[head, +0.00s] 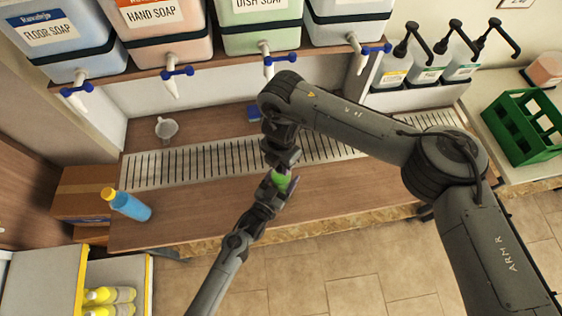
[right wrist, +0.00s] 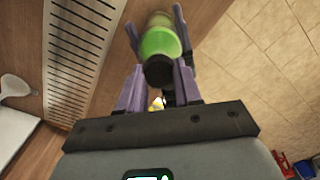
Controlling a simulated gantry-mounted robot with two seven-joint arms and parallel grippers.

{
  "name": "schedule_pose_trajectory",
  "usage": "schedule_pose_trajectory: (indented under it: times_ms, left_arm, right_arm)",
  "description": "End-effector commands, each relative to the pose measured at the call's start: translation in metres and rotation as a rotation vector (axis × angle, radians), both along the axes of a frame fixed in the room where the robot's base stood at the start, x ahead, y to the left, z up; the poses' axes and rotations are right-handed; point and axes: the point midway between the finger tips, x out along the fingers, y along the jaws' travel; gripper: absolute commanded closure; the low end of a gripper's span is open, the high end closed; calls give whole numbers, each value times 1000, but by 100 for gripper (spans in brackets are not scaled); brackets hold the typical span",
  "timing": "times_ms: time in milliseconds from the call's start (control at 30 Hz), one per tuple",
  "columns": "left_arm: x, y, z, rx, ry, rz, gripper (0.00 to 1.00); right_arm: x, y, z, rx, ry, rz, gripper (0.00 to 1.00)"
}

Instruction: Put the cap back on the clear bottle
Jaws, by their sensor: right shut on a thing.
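The clear bottle (head: 281,180) with green liquid is held above the counter's front part, and it also shows in the right wrist view (right wrist: 160,43). My left gripper (head: 274,187) is shut on the bottle, with a finger on either side of it. My right gripper (head: 282,164) is just above the bottle in the head view. In the right wrist view its fingers are shut on the dark cap (right wrist: 158,73), which lies in line with the bottle's top. I cannot tell whether the cap touches the neck. In the head view the cap is hidden.
Soap drums with blue taps (head: 176,72) hang over the counter's slotted drain (head: 185,165). A green crate (head: 522,127) and pump bottles (head: 428,68) are at right.

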Motion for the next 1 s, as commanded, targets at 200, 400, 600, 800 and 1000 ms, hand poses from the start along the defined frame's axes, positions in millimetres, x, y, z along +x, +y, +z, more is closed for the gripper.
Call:
schedule_pose_trajectory:
  times_ms: [200,400,600,800,1000]
  left_arm:
    - [0,0,-1,1,1,1,100]
    - [0,0,-1,1,1,1,100]
    - [0,0,-1,1,1,1,100]
    - [0,0,-1,1,1,1,100]
    - [0,0,-1,1,1,1,100]
  right_arm:
    - [0,0,-1,-1,0,-473,100]
    - [0,0,-1,-1,-1,-910,100]
    - [0,0,-1,-2,0,-1325,100]
    - [0,0,-1,-2,0,-1448,100]
    - [0,0,-1,-2,0,-1446,42]
